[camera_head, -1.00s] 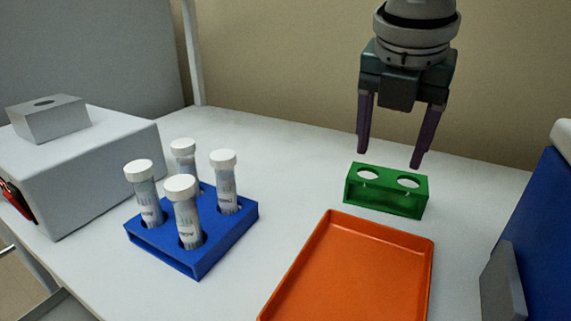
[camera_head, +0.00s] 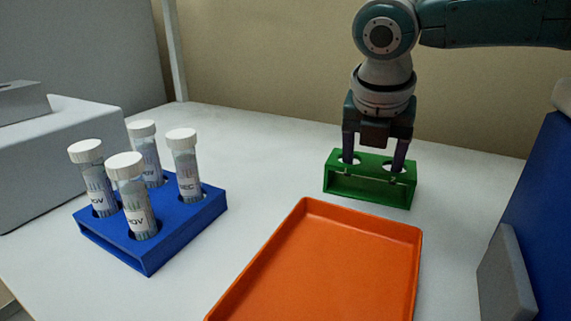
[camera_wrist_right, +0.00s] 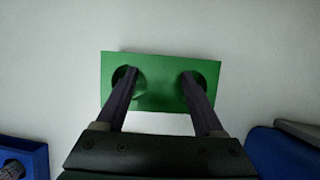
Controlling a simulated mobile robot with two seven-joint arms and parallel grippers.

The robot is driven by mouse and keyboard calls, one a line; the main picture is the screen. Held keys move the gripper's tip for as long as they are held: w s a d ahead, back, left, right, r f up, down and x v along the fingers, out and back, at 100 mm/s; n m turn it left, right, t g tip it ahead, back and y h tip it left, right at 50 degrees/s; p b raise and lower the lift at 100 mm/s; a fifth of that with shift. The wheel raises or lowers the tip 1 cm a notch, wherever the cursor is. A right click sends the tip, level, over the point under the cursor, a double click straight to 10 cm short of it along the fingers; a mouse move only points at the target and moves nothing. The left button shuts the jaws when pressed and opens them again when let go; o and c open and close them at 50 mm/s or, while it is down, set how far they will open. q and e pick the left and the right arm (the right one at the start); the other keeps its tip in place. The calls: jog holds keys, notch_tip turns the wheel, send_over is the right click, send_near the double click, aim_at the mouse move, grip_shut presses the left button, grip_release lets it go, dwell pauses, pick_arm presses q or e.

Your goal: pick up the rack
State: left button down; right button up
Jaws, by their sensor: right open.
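The green rack (camera_head: 368,188) stands on the white table behind the orange tray. It has two round holes in its top and holds no tubes. My right gripper (camera_head: 374,166) is open and points down over the rack, one finger at each hole. In the right wrist view the green rack (camera_wrist_right: 158,68) lies below the gripper (camera_wrist_right: 160,78), with a fingertip over or in each hole. I cannot tell how deep the fingertips reach. A blue rack (camera_head: 160,236) with several white-capped tubes stands at the left. My left gripper is not in view.
An orange tray (camera_head: 325,262) lies in front of the green rack. A grey-white box (camera_head: 60,150) stands at the far left. A blue object (camera_head: 545,215) with a grey panel (camera_head: 506,278) stands at the right. The table between the blue and green racks is clear.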

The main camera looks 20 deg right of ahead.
jog(key=shift+c, duration=0.3)
grip_shut()
dwell(0.3)
